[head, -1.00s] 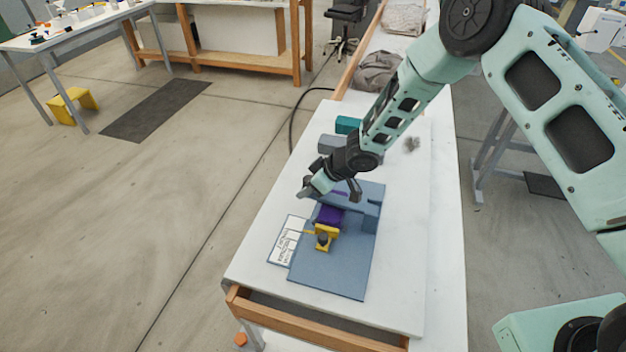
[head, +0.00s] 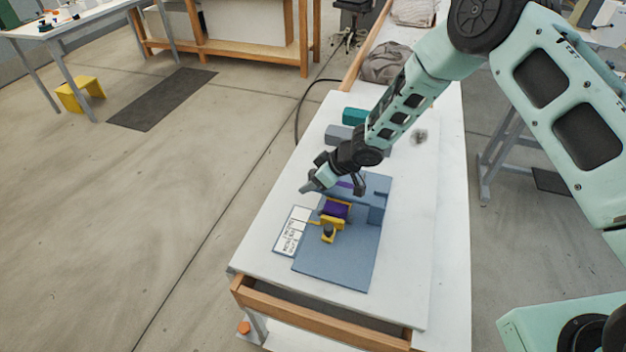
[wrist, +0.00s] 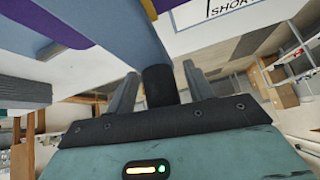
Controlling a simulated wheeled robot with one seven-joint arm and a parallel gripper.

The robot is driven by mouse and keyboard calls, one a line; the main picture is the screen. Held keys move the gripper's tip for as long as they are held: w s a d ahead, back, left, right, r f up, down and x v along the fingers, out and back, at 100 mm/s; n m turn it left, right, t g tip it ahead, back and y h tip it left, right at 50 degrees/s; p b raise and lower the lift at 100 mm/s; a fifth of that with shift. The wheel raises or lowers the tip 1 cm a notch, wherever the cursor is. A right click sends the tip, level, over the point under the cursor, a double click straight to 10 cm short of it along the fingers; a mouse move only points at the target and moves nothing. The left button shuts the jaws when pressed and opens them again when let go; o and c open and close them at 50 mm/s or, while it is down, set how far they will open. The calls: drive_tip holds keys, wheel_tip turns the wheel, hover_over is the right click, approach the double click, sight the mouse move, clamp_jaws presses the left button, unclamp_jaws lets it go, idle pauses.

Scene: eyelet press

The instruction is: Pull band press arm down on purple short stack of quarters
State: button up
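The press stands on a blue-grey base plate (head: 340,265) on the white table. Its blue arm (head: 369,197) bears a purple stripe and lies behind a purple block (head: 336,209). A yellow part (head: 331,223) with a dark round knob stands in front of the block. My gripper (head: 310,186) is over the back left of the press. In the wrist view my two fingers (wrist: 158,88) are apart, with a dark cylindrical grip (wrist: 159,84) on a grey rod between them. Narrow gaps seem to show beside it; firm contact is not visible. The quarters cannot be made out.
A white label card (head: 291,232) lies left of the plate; "SHOR" is readable in the wrist view (wrist: 222,9). Teal (head: 354,115) and grey (head: 339,134) blocks lie behind the press. A grey bag (head: 384,63) is farther back. The table's right side is clear.

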drive_tip(key=v, duration=1.7)
drive_tip(key=shift+s+d+r, duration=0.1)
drive_tip(key=shift+d, duration=0.05)
drive_tip(key=s+r+m+g+h+b, duration=0.1)
drive_tip(key=s+r+m+h+b, duration=0.1)
drive_tip(key=s, duration=1.3)
drive_tip(key=s+r+m+g+h+b, duration=0.1)
drive_tip(key=s+r+h+b, duration=0.3)
drive_tip(key=s, duration=1.2)
drive_tip(key=shift+s+d+r+m+g+b, duration=0.2)
drive_tip(key=shift+r+m+g+b, duration=0.3)
drive_tip(key=shift+b, duration=0.4)
